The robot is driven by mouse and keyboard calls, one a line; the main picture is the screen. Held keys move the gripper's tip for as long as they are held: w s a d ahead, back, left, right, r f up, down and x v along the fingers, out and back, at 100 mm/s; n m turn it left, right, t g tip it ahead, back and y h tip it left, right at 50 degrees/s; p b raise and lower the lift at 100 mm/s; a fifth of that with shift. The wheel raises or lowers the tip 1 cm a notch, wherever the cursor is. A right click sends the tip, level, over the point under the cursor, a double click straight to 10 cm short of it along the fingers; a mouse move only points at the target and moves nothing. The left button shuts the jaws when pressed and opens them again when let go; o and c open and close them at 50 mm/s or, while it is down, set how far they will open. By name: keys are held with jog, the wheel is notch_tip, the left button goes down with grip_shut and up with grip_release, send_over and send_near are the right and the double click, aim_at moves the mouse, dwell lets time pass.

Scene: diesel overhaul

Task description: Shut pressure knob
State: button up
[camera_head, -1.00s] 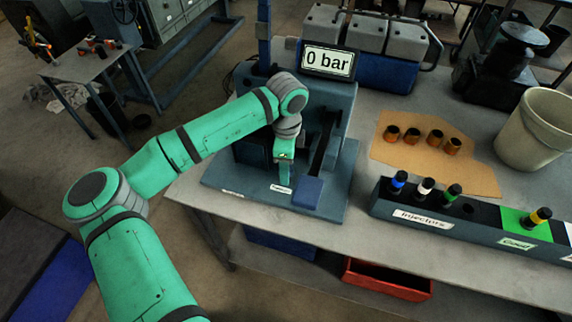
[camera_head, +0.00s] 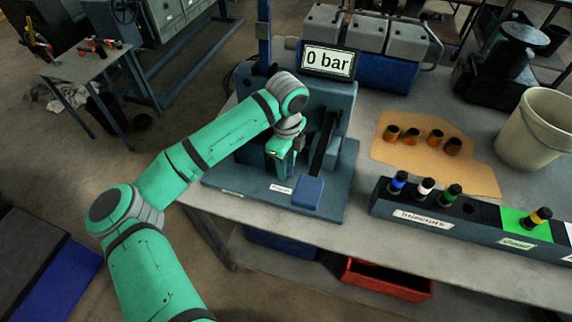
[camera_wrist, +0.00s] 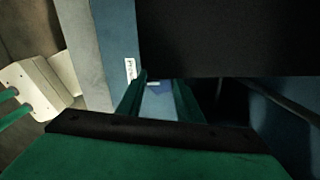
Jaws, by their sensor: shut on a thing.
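The blue pressure tester (camera_head: 344,108) stands on the workbench, and its display (camera_head: 327,61) reads "0 bar". My green gripper (camera_head: 278,172) points down at the front of the tester, to the left of the blue lever pad (camera_head: 308,192). In the wrist view, the two green fingers (camera_wrist: 160,98) reach toward the tester's base. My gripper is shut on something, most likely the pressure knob. The knob itself is hidden by my gripper and cannot be made out in either view.
A dark rack labelled "Injectors" (camera_head: 422,217) with coloured injectors stands to the right. Several small copper-coloured parts lie on a cardboard sheet (camera_head: 478,172), near a beige bucket (camera_head: 541,130). A red bin (camera_head: 388,279) is below the bench. Bare bench top shows between tester and cardboard.

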dwell(0.4)
jog(key=o, duration=1)
jog(key=shift+o, duration=0.2)
jog(key=shift+r, duration=0.1)
notch_tip(320, 180, up, 11)
jog(key=shift+f, duration=0.2)
